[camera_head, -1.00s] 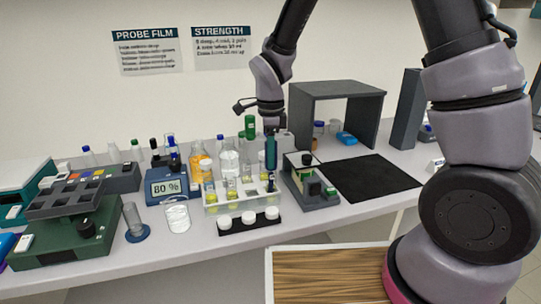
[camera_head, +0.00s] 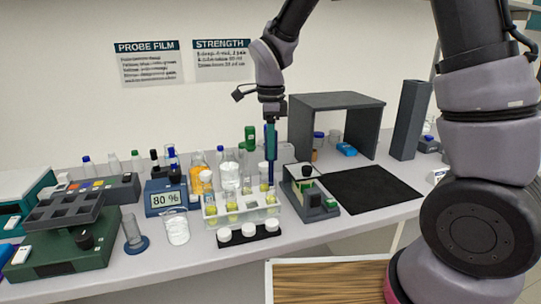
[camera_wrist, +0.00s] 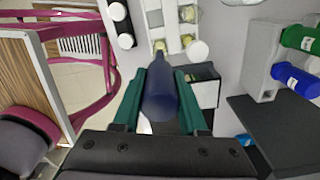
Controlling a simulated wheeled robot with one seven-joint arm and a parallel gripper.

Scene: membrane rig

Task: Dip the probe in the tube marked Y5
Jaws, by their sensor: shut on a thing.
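My gripper (camera_head: 271,148) has teal fingers and is shut on a dark blue probe (camera_head: 271,172), which points down. In the wrist view the probe (camera_wrist: 160,95) lies between the two fingers. The clear rack (camera_head: 240,214) holds several tubes with yellow contents. The probe's lower end is over or at the back of the rack's right end, near the rightmost tube (camera_head: 270,196). I cannot tell whether the tip is inside a tube. No tube marking is readable, so I cannot tell which is Y5.
A black strip with white caps (camera_head: 248,238) stands in front of the rack. A grey and green device (camera_head: 310,195) stands close on the right, beside a black mat (camera_head: 370,189). Bottles (camera_head: 229,176) crowd behind the rack. A beaker (camera_head: 177,230) and an 80 % display (camera_head: 166,199) are left.

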